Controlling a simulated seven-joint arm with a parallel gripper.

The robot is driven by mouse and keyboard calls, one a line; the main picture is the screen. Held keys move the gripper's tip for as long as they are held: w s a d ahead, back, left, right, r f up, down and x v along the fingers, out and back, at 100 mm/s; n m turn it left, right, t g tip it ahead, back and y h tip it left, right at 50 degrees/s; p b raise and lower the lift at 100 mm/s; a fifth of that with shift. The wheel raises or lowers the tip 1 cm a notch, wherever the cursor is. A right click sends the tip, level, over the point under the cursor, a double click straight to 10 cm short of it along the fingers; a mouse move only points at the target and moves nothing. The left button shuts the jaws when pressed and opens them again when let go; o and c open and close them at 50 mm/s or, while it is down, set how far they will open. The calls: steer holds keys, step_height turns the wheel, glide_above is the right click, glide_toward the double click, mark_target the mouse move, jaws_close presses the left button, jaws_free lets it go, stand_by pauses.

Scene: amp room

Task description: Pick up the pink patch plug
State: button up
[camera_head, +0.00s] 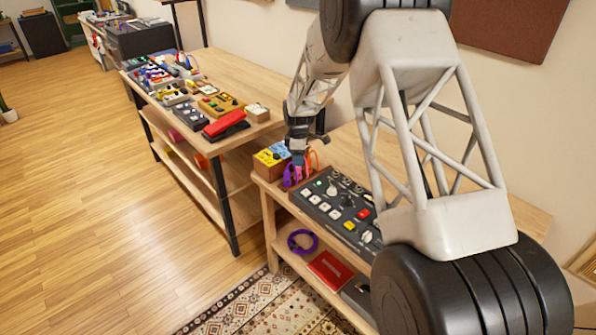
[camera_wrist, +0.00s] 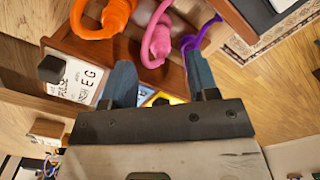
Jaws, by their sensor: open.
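The pink patch plug (camera_wrist: 156,45), a looped pink cable, shows in the wrist view at the top middle, just past the gap between my fingertips. An orange plug (camera_wrist: 103,18) is to its left and a purple plug (camera_wrist: 198,38) to its right. My gripper (camera_wrist: 158,65) is open with nothing held, its two blue-grey fingers pointing toward the plugs. In the head view my gripper (camera_head: 298,160) hangs over the wooden bench (camera_head: 263,183), right at the plug cluster. The pink plug is hard to separate there from the purple cable (camera_head: 290,178).
A yellow and blue box (camera_head: 268,157) stands left of the gripper. A large dark control unit (camera_head: 335,205) with knobs and buttons lies close on its right. A longer table (camera_head: 262,88) with pedals is farther back. A lower shelf holds a purple cable coil (camera_head: 302,241).

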mark_target(298, 168)
steer(key=shift+f, duration=0.3)
steer(key=shift+f, duration=2.55)
steer(key=c, duration=1)
steer(key=shift+r, duration=5)
